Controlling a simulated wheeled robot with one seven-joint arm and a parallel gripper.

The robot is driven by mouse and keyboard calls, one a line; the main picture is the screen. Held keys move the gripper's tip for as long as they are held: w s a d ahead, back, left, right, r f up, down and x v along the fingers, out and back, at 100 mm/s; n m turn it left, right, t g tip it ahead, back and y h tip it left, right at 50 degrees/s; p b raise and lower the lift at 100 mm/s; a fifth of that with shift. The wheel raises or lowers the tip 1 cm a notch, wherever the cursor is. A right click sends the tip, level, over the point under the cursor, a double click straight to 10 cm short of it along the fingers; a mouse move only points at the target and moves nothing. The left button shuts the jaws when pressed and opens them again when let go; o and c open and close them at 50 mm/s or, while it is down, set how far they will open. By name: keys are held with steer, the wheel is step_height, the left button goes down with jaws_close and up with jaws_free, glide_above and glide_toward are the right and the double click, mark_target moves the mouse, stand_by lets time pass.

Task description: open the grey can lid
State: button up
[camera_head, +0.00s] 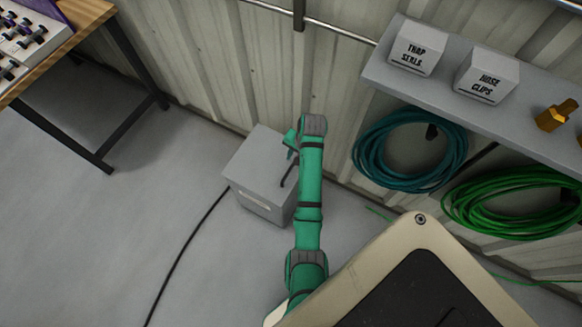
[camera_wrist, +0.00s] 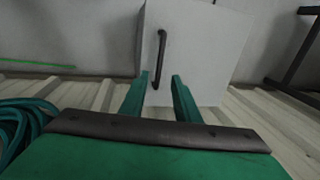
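The grey can (camera_head: 252,198) is a box-shaped bin on the floor against the corrugated wall, with a pale label on its front. Its lid (camera_head: 254,157) is the flat top and looks shut. A dark bar handle (camera_wrist: 162,45) stands on the pale grey face filling the middle of the wrist view; part of it also shows beside my arm in the head view (camera_head: 289,172). My gripper (camera_wrist: 160,76) is open, its two green fingers apart, with the handle's lower end appearing between them in the wrist view. I cannot tell whether they touch it. My arm hides the can's right side.
A shelf (camera_head: 455,92) on the right holds two labelled boxes and a brass fitting. Teal hose (camera_head: 362,160) and green hose (camera_head: 455,205) coils hang below it. A black cable (camera_head: 180,257) runs along the floor. A wooden table (camera_head: 75,20) stands upper left. Floor left of the can is mostly clear.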

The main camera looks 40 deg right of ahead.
mark_target(290, 170)
steer(key=f, duration=0.3)
steer(key=w+f, duration=0.1)
steer(key=f, duration=0.3)
steer(key=w+f, duration=0.1)
steer(key=f, duration=0.2)
steer(key=shift+a+f, duration=0.2)
steer(key=shift+a, duration=0.2)
jaws_close()
